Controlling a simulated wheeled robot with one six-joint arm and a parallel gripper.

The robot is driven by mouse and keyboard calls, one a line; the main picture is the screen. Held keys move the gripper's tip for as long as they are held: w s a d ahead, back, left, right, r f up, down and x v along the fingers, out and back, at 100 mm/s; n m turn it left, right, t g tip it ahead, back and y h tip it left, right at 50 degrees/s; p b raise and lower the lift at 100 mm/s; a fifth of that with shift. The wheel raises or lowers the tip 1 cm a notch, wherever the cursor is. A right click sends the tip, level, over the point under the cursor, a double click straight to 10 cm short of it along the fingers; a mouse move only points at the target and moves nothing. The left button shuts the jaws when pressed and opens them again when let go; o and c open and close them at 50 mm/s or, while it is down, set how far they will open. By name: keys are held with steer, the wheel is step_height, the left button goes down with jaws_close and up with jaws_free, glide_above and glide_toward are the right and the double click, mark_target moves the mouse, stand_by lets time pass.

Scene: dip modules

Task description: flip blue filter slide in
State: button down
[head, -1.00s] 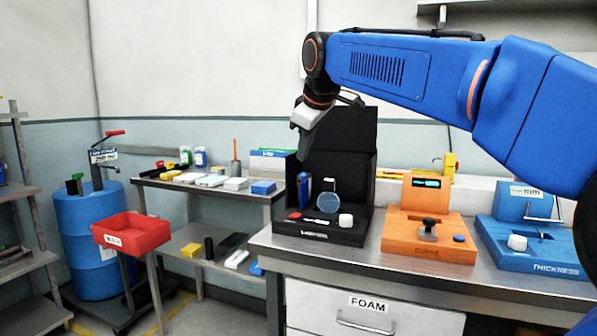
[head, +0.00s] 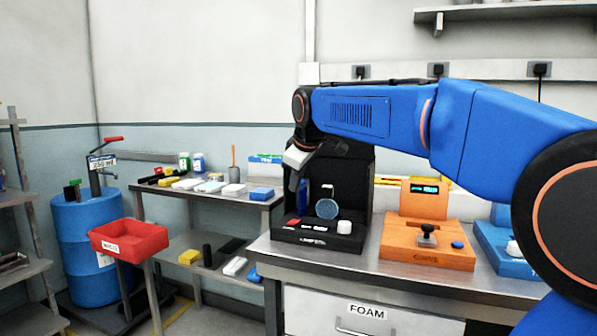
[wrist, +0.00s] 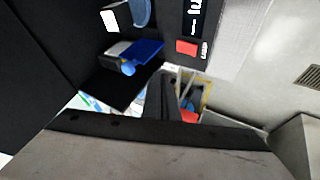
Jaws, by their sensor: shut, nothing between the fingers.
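The black box device (head: 355,165) stands on the bench with its front open. A blue filter slide (head: 304,195) is upright inside at the left, beside a round pale-blue disc (head: 327,208). In the wrist view the slide (wrist: 148,50) is a blue plate with a light-blue knob next to a white block. The disc (wrist: 141,12) shows at the top edge there. My gripper (head: 294,184) is shut and empty, pointing down at the left front of the box, close to the slide. In the wrist view its dark fingers (wrist: 162,88) are below the slide; contact cannot be told.
The box base carries a red button (head: 293,222) and a white knob (head: 344,227). The box's side and back walls are close. An orange device (head: 425,250) stands to the right. A side table (head: 160,187) and a red bin (head: 128,240) are at left.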

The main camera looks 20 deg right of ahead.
steer(key=shift+w+d, duration=0.6)
steer(key=shift+w, duration=0.2)
steer(key=shift+w+d, duration=0.55)
steer(key=shift+w, duration=0.25)
glide_above(303, 196)
steer(key=w+d, duration=0.2)
steer(key=shift+s+r, duration=0.1)
steer(key=shift+s, duration=0.15)
steer(key=shift+s+a, duration=0.1)
